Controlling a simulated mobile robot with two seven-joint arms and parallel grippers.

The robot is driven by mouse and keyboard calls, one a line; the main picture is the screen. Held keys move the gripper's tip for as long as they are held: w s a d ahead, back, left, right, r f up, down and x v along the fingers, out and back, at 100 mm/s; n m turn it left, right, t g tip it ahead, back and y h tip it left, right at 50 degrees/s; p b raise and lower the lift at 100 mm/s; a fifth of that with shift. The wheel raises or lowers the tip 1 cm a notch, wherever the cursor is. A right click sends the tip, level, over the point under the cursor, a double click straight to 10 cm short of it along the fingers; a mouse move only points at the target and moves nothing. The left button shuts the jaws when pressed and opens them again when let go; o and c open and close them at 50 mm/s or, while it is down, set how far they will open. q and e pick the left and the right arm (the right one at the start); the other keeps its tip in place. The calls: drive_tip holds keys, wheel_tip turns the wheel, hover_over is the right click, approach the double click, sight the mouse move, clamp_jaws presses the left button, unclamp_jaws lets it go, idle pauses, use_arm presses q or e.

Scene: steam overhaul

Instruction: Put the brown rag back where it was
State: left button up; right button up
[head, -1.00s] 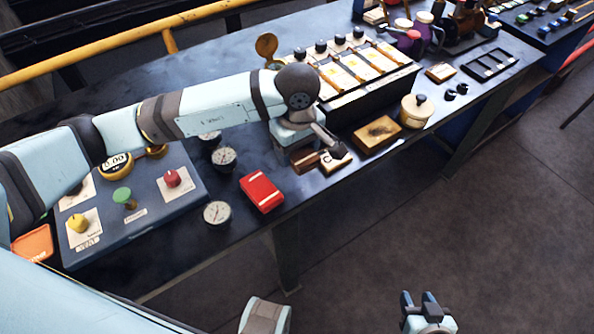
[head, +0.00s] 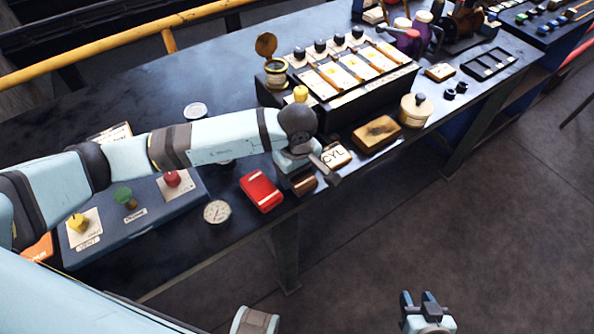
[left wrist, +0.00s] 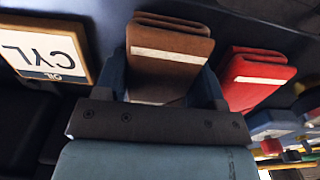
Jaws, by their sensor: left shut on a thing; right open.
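My left gripper (head: 310,172) is shut on the brown rag (head: 304,184), near the front edge of the dark bench. In the left wrist view the folded brown rag (left wrist: 168,60), with a pale stripe, sits between the two fingers. The gripper hides part of it in the head view. I cannot tell whether it touches the bench top. A red folded rag (head: 261,191) with a pale stripe lies just to its left in the head view. My right gripper (head: 425,303) is open and empty, low over the floor, away from the bench.
A CYL plate (head: 336,155) stands close to the right of the brown rag. A wooden block (head: 377,132) and a cream pot (head: 416,110) are further right. A round gauge (head: 217,211) lies left of the red rag. A valve box (head: 345,75) stands behind.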

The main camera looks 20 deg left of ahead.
use_arm(q)
drive_tip(key=o, duration=1)
drive_tip(key=shift+f, duration=0.1)
drive_tip(key=shift+r+p, duration=0.25)
drive_tip(key=shift+p, duration=0.05)
wheel_tip(320, 180, up, 12)
drive_tip(key=shift+b, duration=0.5)
